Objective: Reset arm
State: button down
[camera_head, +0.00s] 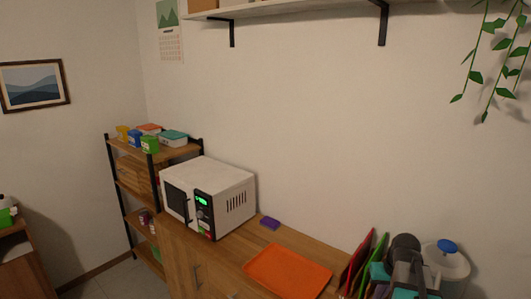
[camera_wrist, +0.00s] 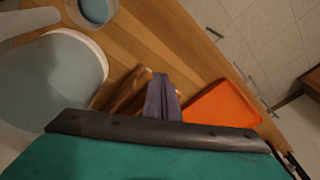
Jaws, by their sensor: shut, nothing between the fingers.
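In the wrist view my gripper (camera_wrist: 163,97) shows as grey fingers close together past the dark bar and teal body at the bottom. It is shut, with nothing seen between the fingers. It points over the wooden counter, left of the orange tray (camera_wrist: 224,104). In the head view, grey and teal parts at the bottom right look like my arm, but the fingertips cannot be made out there.
The orange tray (camera_head: 288,273) lies on the counter, with a purple block (camera_head: 270,222) and a white microwave (camera_head: 212,196) further left. Red and green upright panels (camera_head: 359,262) and a white container with a blue knob (camera_head: 447,262) are at the right. A shelf (camera_head: 290,11) runs above.

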jog(key=shift+n+g, duration=0.4)
jog(key=shift+g, duration=0.3)
jog(key=a+f, duration=0.3)
jog(key=a, duration=0.1)
jog(key=s+a+f, duration=0.1)
jog(key=a+f, duration=0.3)
jog(key=s+a+f, duration=0.1)
jog(key=a+f, duration=0.3)
jog(key=shift+s+a, duration=0.2)
jog(key=shift+a, duration=0.1)
jog(key=s+a+f, duration=0.5)
jog(key=a+f, duration=0.2)
jog(key=a, duration=0.1)
jog(key=s+f+g+b, duration=0.3)
jog(key=s+f+b, duration=0.3)
jog(key=s+f, duration=0.7)
jog(key=s+f+g+b, duration=0.3)
jog(key=s+f+b, duration=0.4)
jog(key=s+f, duration=0.5)
notch_tip(320, 180, down, 7)
jog(key=shift+s+a+f+n+g+h, duration=0.1)
jog(key=shift+s+a+n+g+h, duration=0.2)
jog(key=shift+s+n, duration=0.1)
